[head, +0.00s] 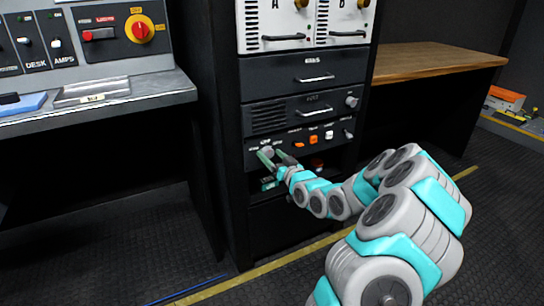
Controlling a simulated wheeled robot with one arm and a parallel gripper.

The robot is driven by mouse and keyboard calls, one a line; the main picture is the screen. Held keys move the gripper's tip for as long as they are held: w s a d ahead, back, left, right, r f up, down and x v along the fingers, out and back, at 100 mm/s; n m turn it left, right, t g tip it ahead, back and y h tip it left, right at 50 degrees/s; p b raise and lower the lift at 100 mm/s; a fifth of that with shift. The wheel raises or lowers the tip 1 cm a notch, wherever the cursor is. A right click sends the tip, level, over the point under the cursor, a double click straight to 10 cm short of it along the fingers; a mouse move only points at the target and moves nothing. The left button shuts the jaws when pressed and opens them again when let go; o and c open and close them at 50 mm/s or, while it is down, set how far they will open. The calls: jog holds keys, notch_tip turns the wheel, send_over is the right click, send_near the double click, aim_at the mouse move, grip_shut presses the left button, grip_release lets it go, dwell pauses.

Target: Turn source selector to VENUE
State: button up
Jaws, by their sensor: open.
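The lower rack panel (310,150) carries a row of small controls with labels too small to read. At its left end a small grey knob (266,151), which looks like the source selector, is partly hidden by my gripper (272,156). The fingers are open and right at the knob. I cannot tell whether they touch it or which way its pointer faces.
The panel also has orange switches (313,139), a white switch (329,134) and a small lever-like knob (348,134). Drawers (313,77) with handles sit above. A desk console (95,98) stands left and a wooden bench (430,60) right. The near floor is clear.

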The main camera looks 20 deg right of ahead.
grip_shut()
dwell(0.5)
jog(key=shift+f+b, duration=0.15)
jog(key=shift+b, duration=0.35)
jog(key=shift+f+n+b, duration=0.15)
jog(key=shift+n+b, duration=0.55)
jog(key=shift+b, duration=0.2)
jog(key=n+b, duration=0.3)
jog(key=b, duration=0.1)
jog(key=shift+b, duration=0.4)
jog(key=n+b, duration=0.4)
jog(key=shift+a+b, duration=0.15)
jog(key=shift+b, duration=0.15)
jog(key=shift+n+g+h+b, duration=0.3)
jog(key=shift+n+b, duration=0.75)
jog(key=shift+n, duration=0.35)
jog(key=shift+r+n, duration=0.2)
jog(key=shift+n, duration=0.1)
